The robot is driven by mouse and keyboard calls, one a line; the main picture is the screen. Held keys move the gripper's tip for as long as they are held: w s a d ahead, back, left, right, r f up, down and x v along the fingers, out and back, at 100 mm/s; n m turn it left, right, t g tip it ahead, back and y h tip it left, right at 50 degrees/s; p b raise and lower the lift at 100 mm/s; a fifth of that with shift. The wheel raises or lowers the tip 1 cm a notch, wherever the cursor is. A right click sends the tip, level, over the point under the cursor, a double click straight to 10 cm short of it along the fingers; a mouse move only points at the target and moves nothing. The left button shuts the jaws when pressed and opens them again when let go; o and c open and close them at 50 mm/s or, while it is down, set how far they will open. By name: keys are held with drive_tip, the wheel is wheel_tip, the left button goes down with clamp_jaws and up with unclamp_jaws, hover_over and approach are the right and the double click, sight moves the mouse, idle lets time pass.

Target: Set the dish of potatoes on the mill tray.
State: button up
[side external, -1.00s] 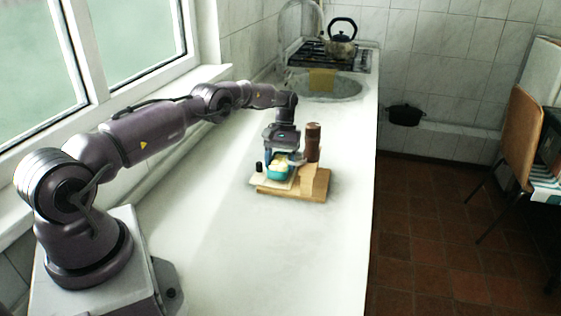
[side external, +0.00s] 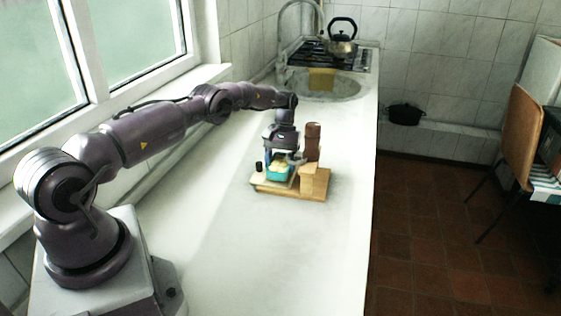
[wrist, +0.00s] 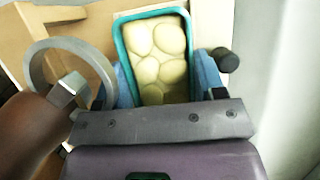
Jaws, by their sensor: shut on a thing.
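The dish of potatoes, a teal rectangular dish (side external: 279,175) with pale yellow potatoes, is over the left part of the wooden mill tray (side external: 290,194). In the wrist view, the dish (wrist: 125,58) is between the blue fingers of my gripper (wrist: 163,78), which is shut on it. In the side view my gripper (side external: 281,157) points down at the dish. I cannot tell whether the dish's underside touches the tray. The dark brown mill (side external: 312,142) stands upright at the tray's right; its blurred brown body (wrist: 32,135) is close to my gripper in the wrist view.
A metal ring (wrist: 42,57) lies left of the dish in the wrist view. The white counter (side external: 240,255) is clear in front.

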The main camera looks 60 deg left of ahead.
drive_tip(key=shift+f, duration=0.3)
